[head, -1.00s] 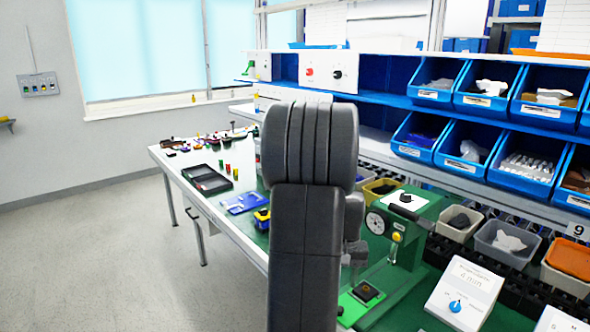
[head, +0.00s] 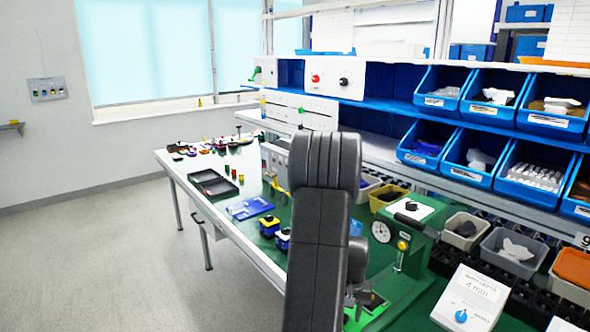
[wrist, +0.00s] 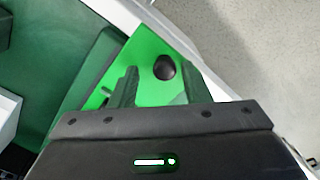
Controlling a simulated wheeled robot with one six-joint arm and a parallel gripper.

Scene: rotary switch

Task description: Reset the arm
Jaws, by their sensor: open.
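My arm (head: 322,235) stands in the middle of the head view and covers part of the green bench. My gripper (wrist: 162,82) shows in the wrist view with its two dark fingers apart and nothing between them. Beyond the fingertips is a round black knob (wrist: 164,67) on a bright green plate (wrist: 150,50); I cannot tell the gap to it. In the head view the gripper is mostly hidden behind my arm.
A green press with a dial gauge (head: 381,231) stands right of my arm. Blue bins (head: 540,120) and grey bins (head: 507,252) line the right side. A black tray (head: 212,185) and small parts lie on the bench's left. Open floor (head: 120,270) is at left.

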